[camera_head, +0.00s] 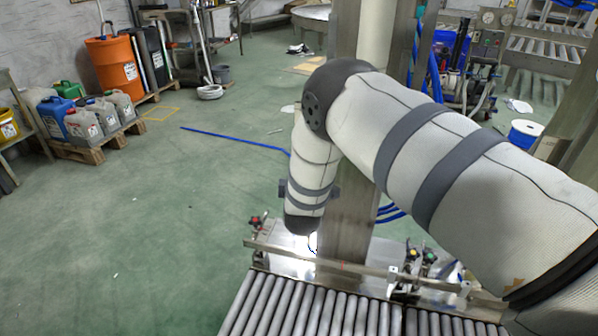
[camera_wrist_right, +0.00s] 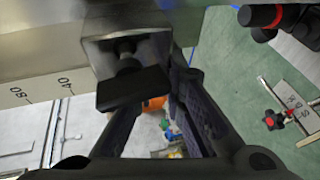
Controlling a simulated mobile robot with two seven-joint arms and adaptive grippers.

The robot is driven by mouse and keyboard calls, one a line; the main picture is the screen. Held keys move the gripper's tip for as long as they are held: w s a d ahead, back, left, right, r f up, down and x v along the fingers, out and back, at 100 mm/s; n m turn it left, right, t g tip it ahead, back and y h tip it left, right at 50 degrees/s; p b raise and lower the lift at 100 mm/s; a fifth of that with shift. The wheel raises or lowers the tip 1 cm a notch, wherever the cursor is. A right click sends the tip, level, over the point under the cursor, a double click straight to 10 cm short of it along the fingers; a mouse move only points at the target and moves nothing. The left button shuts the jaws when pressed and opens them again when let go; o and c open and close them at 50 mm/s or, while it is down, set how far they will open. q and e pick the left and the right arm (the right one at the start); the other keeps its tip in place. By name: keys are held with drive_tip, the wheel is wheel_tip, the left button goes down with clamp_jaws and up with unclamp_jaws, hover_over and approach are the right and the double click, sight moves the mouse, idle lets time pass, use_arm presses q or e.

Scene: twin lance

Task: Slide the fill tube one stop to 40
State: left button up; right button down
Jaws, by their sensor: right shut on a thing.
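My right arm reaches down in the head view beside the steel column (camera_head: 347,210), and its gripper is hidden there. In the right wrist view my right gripper (camera_wrist_right: 160,85) has its two dark fingers around a black handle (camera_wrist_right: 132,88), which hangs from a metal block (camera_wrist_right: 120,52). I take it as shut on this handle, though the contact is partly hidden. A scale plate (camera_wrist_right: 45,88) left of the block shows an upside-down 40 close to the block and another mark, perhaps 80, farther left. The fill tube itself cannot be made out clearly. My left gripper is not in view.
A roller conveyor (camera_head: 310,308) runs under a steel rail (camera_head: 340,265) in the head view. Red-and-black knobs (camera_wrist_right: 268,18) and a second plate with marks (camera_wrist_right: 295,112) lie to the right in the wrist view.

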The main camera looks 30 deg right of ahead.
drive_tip(key=shift+r+p, duration=0.55)
drive_tip(key=shift+r, duration=1.25)
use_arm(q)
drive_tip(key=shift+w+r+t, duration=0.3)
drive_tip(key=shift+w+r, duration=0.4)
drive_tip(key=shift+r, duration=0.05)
use_arm(e)
drive_tip(key=shift+f, duration=0.1)
drive_tip(key=c, duration=1.5)
unclamp_jaws()
use_arm(q)
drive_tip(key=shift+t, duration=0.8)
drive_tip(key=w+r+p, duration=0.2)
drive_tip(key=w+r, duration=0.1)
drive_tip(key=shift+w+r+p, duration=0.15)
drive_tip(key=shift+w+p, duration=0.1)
drive_tip(key=shift+p, duration=0.05)
use_arm(e)
drive_tip(key=v, duration=0.7)
drive_tip(key=shift+f, duration=0.15)
